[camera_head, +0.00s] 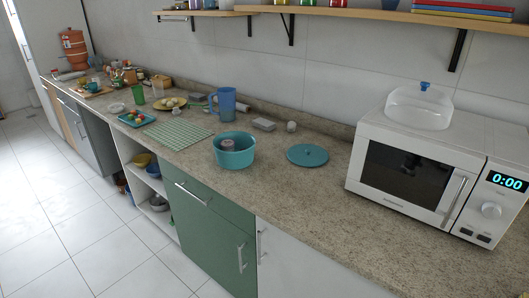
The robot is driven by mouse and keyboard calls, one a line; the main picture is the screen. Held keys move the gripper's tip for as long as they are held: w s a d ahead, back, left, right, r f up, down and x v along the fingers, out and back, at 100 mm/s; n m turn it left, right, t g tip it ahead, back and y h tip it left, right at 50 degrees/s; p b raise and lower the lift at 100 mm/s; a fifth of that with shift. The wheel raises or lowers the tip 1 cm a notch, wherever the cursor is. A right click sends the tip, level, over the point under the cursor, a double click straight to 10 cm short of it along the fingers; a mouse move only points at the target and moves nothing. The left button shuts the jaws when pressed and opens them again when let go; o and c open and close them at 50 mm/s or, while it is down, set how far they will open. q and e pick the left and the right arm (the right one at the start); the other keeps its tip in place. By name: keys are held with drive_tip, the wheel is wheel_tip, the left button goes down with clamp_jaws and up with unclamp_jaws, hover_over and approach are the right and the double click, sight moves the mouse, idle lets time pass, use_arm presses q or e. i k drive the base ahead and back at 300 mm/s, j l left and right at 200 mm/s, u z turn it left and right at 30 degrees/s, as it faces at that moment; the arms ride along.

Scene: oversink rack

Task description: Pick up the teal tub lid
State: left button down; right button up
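The teal tub lid (307,155) is a flat round disc with a small knob in its middle. It lies on the speckled stone counter, left of the microwave. A teal tub (234,158) stands uncovered to its left, apart from it, with a round item inside that I cannot identify. Neither of my grippers shows in the head view.
A white microwave (409,170) with a clear dome cover (419,108) on top stands to the right. Counter in front of the lid is clear. Shelves (390,14) hang above.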

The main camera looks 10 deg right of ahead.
sight(304, 154)
drive_tip(key=i+j+z, duration=0.1)
drive_tip(key=z, duration=0.3)
drive_tip(key=j+z, duration=0.4)
drive_tip(key=i+l, duration=0.05)
